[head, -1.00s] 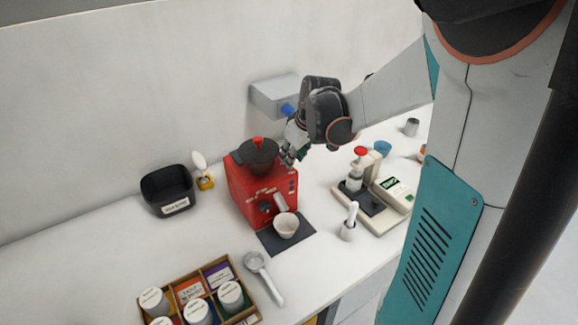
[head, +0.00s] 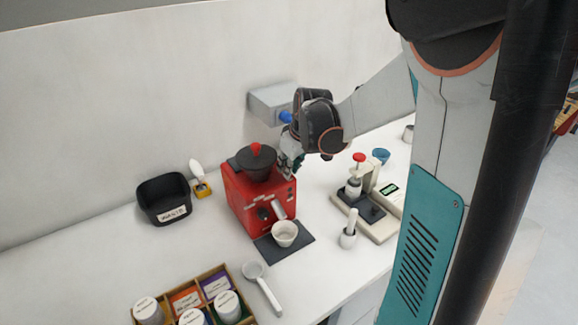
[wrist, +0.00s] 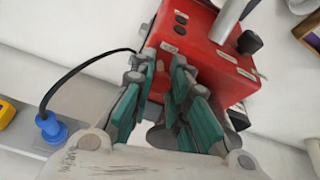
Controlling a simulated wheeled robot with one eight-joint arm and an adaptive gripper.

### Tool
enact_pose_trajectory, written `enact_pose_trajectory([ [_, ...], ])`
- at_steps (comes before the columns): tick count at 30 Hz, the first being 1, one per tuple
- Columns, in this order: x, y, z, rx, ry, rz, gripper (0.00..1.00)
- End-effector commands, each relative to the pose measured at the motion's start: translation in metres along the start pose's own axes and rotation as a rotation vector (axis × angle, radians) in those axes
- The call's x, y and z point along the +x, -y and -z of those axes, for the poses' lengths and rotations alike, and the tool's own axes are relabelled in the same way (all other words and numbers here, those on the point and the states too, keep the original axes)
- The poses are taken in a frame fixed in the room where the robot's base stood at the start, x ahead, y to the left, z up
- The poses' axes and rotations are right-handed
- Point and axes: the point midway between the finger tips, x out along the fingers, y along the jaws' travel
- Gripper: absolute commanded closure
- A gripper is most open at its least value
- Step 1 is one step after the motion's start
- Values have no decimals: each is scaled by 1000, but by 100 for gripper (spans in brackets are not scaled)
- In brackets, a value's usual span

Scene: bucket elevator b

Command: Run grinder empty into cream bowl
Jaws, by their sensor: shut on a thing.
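The red grinder (head: 245,200) stands on the counter with a dark hopper (head: 257,164) and a red knob on top. The cream bowl (head: 285,233) sits upright on the dark mat (head: 292,250) in front of it, below the spout; its inside looks empty. My gripper (head: 287,172) is at the grinder's upper right side. In the wrist view, the teal fingers of my gripper (wrist: 165,75) are close together against the red grinder body (wrist: 200,45). They are shut on a small part at its side, mostly hidden between the fingers.
A black bin (head: 165,200) and a yellow-based brush (head: 200,180) stand left of the grinder. A cream press on a scale (head: 365,205) and a white holder (head: 348,238) stand to the right. A portafilter (head: 262,285) and a box of jars (head: 195,305) are in front.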

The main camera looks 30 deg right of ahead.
Motion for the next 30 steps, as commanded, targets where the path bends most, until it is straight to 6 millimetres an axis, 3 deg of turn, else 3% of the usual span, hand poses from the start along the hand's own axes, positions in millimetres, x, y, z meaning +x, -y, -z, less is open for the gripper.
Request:
enact_pose_trajectory([
  [14,0,-1,4,1,95,19,100],
  [15,0,-1,4,1,95,19,78],
  [16,0,-1,4,1,95,19,74],
  [30,0,0,4,1,90,19,74],
])
